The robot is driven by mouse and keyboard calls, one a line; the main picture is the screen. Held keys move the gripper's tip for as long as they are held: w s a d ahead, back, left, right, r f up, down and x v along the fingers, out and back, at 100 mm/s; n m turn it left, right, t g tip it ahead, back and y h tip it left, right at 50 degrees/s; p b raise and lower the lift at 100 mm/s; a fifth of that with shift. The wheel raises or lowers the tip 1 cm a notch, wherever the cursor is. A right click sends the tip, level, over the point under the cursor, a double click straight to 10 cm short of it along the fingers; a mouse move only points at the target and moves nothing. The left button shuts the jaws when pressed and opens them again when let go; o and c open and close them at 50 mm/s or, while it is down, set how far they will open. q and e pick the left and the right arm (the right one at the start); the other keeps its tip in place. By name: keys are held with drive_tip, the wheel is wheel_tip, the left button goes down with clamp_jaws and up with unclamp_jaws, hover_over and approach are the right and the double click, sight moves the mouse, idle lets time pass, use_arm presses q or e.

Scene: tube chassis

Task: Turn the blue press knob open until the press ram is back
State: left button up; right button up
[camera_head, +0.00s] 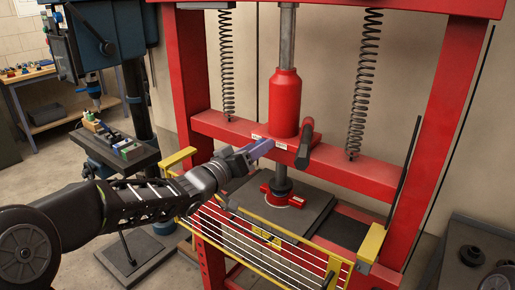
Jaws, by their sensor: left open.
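The red press cylinder (285,105) stands on the crossbeam of the red press frame. The dark ram (282,178) reaches down below the beam to a red piece (270,197) on the press plate. My left gripper (262,149) comes in from the left, with its fingers open at the front of the beam below the cylinder. A blue-violet shape shows at its tip; I cannot tell whether the blue knob is part of it or hidden by the fingers. White labels sit on the beam on both sides of the tip. My right gripper is not in view.
A dark-tipped lever (305,143) sticks out just right of my gripper. A yellow barred guard (270,250) lies low in front of the press. A drill press (110,40) stands left, and a dark bench (480,250) stands at the lower right.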

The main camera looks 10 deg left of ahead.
use_arm(q)
drive_tip(key=v, duration=0.7)
drive_tip(key=shift+b, duration=0.4)
drive_tip(key=shift+s, duration=0.1)
